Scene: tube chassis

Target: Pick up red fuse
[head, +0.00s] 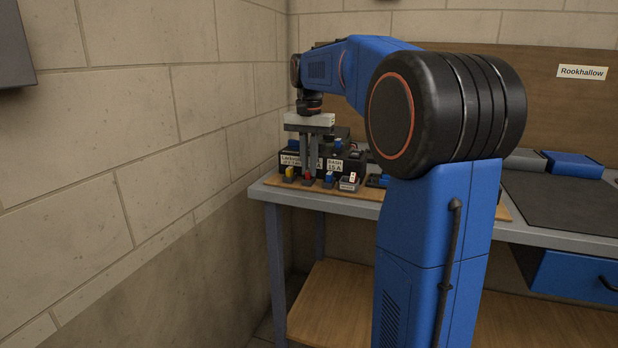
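The red fuse (307,175) is small and stands low at the front of the wooden board on the bench, near the left end. My gripper (309,174) points straight down over it, with the two fingertips at the height of the fuse's top. A narrow gap shows between the fingers. The fingers partly cover the fuse, and at this size I cannot tell whether they touch it or stand around it.
A yellow fuse (290,171) is just left of the red one and a blue fuse (330,176) just right. A grey holder (349,182) is farther right. A dark labelled block (333,164) stands close behind. The wall is near on the left. My arm hides the bench's middle.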

